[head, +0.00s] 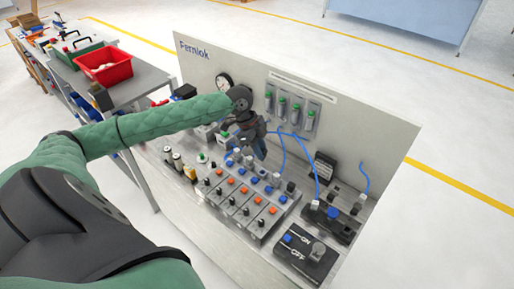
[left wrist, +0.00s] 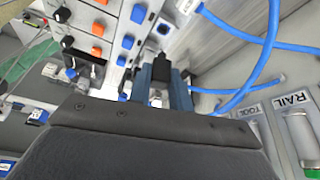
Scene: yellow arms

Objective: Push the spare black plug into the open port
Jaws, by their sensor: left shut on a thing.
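My left gripper (head: 250,143) is above the far edge of the valve block on the bench panel. In the left wrist view its two blue-lined fingers (left wrist: 161,88) are shut on the black plug (left wrist: 160,73), which sits between them over a pale fitting. The plug is mostly hidden by the gripper in the head view. I cannot tell whether its tip touches a port. I cannot tell which port is the open one. My right gripper is not in view.
Blue hoses (head: 283,152) loop close to the gripper, and they also cross the left wrist view (left wrist: 240,38). Green-and-grey cylinders (head: 295,106) stand on the back panel behind. A black ON/OFF box (head: 305,255) is at the front right. A red bin (head: 104,68) stands on a side table.

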